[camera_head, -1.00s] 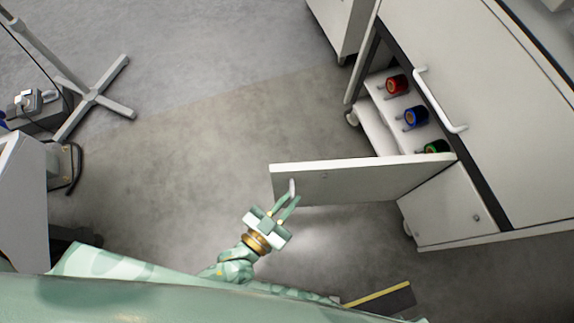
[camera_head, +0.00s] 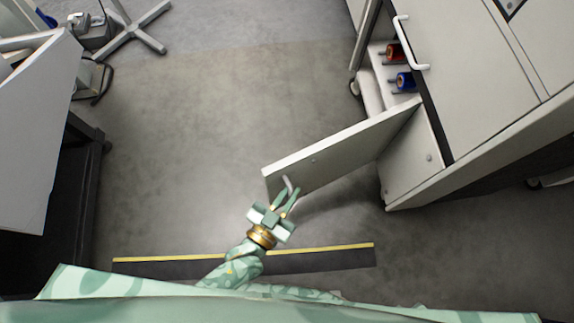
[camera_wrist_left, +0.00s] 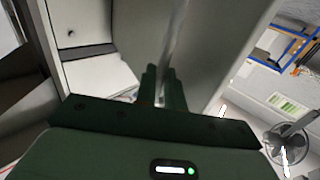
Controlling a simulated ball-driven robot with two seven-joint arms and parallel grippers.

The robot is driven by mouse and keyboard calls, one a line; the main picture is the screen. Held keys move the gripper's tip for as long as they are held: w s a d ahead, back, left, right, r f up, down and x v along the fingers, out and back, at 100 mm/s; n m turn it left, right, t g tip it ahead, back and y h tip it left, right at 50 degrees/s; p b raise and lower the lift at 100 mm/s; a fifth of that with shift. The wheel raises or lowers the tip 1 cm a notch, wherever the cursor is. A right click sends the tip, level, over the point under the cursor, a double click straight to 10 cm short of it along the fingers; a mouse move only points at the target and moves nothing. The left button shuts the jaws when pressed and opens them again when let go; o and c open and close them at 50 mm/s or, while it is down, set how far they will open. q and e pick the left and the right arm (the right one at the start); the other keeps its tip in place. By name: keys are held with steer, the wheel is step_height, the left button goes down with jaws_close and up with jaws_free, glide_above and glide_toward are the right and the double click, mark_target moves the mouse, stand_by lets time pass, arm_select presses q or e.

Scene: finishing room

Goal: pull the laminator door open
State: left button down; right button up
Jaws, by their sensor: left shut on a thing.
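The laminator door (camera_head: 345,150) is a pale panel that stands swung out from the laminator cabinet (camera_head: 480,70) in the head view. Its small light handle (camera_head: 288,185) is near the free edge. My left gripper (camera_head: 284,196) is shut on this handle. In the left wrist view the two dark green fingers (camera_wrist_left: 162,88) close around the upright handle bar (camera_wrist_left: 172,45), with the door panel (camera_wrist_left: 220,50) beside it. My right gripper is not in view.
Inside the opening are a red roll (camera_head: 394,53) and a blue roll (camera_head: 404,82). A wheeled stand base (camera_head: 135,30) is at the upper left. A yellow-edged black floor strip (camera_head: 330,257) lies in front. The middle floor is clear.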

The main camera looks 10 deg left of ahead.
arm_select(q)
steer(key=shift+w+d+r, duration=0.1)
steer(key=shift+d+r, duration=0.25)
steer(key=shift+d, duration=0.05)
steer(key=c, duration=1.5)
jaws_free()
steer(key=shift+f, duration=0.15)
steer(key=shift+a, duration=0.15)
steer(key=shift+f, duration=0.1)
